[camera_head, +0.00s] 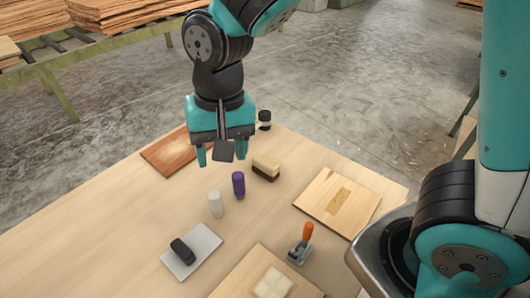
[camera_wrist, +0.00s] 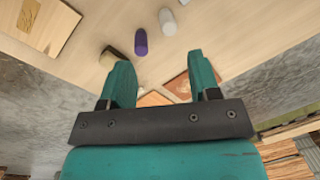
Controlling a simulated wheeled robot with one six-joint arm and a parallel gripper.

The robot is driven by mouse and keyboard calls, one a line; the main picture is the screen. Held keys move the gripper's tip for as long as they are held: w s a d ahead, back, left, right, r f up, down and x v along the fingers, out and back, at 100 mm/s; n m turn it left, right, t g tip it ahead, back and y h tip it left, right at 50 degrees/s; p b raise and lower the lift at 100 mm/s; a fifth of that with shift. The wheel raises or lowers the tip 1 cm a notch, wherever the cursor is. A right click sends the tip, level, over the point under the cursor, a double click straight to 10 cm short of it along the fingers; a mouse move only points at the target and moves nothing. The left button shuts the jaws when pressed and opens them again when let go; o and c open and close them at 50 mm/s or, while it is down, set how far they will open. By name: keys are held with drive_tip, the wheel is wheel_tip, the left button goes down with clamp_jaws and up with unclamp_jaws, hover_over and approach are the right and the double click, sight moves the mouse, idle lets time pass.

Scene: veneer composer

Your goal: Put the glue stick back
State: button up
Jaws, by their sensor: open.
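A purple cylinder (camera_head: 238,185), probably the glue stick, stands upright on the wooden table (camera_head: 120,225). A white cylinder (camera_head: 215,203) stands just left of it. I cannot read a label on either. Both also show at the top of the wrist view, purple (camera_wrist: 141,42) and white (camera_wrist: 168,20). My gripper (camera_head: 222,160) is open and empty, pointing down above the far part of the table. In the head view its fingers appear behind the two cylinders, apart from them. In the wrist view, both cylinders lie beyond the fingertips (camera_wrist: 158,72).
A brush-like block (camera_head: 265,167) sits right of the purple cylinder. Around them are a reddish board (camera_head: 163,154), a dark jar (camera_head: 264,120), an inlaid board (camera_head: 337,212), an orange-handled tool (camera_head: 303,245), and a grey plate (camera_head: 207,243) bearing a black object. The left table area is clear.

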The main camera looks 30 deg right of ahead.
drive_tip(key=s+d+r+n+y, duration=0.3)
drive_tip(key=s+r+n, duration=0.3)
drive_tip(key=s, duration=0.5)
drive_tip(key=d+n, duration=0.1)
drive_tip(key=n, duration=0.1)
drive_tip(key=shift+s+r+n, duration=0.2)
drive_tip(key=shift+s+n, duration=0.05)
drive_tip(key=shift+n, duration=0.05)
